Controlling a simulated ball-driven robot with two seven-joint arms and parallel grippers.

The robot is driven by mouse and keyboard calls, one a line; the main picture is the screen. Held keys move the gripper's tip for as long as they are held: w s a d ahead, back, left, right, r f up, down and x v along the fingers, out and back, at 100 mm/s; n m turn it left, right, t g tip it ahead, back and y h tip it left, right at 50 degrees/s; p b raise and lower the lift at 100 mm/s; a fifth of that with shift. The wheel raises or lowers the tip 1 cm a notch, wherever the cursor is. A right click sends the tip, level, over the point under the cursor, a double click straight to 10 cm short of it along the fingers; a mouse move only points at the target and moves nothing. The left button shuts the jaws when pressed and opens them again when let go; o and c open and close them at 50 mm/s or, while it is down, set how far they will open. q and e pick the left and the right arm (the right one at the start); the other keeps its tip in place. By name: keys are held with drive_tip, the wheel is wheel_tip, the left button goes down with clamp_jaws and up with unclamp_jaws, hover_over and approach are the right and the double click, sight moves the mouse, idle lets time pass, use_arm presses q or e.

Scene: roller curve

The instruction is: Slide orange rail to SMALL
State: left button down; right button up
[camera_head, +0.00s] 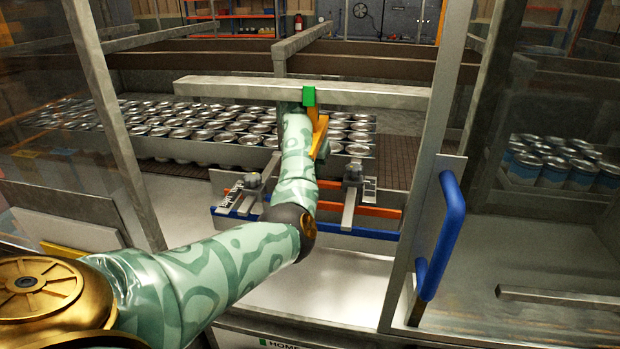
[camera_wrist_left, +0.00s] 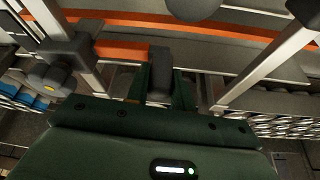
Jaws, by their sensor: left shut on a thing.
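The orange rail (camera_head: 380,212) runs across the lower middle of the head view, with my left arm in front of part of it. In the left wrist view the orange rail (camera_wrist_left: 120,47) crosses near the top. My left gripper (camera_wrist_left: 160,88) is shut on a dark grey block that sits against the orange rail, apparently its handle. In the head view my arm hides the fingers. A small label plate (camera_head: 369,190) stands at the right bracket, its lettering too small to read. My right gripper is not in view.
A blue rail (camera_head: 360,232) runs in front of the orange one. Black knobs on brackets (camera_head: 353,172) stand on both sides of my arm. Rows of cans (camera_head: 200,125) lie behind. An open door with a blue handle (camera_head: 442,235) stands at right; a metal beam (camera_head: 380,94) crosses above.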

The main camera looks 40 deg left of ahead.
use_arm(q)
drive_tip(key=shift+a+r, duration=0.1)
drive_tip(key=shift+r, duration=0.05)
drive_tip(key=c, duration=1.4)
unclamp_jaws()
drive_tip(key=shift+o, duration=1)
drive_tip(key=shift+w+f, duration=0.2)
drive_tip(key=shift+w, duration=0.05)
drive_tip(key=shift+s+r, duration=0.1)
drive_tip(key=p+v, duration=0.2)
drive_tip(key=v, duration=1.4)
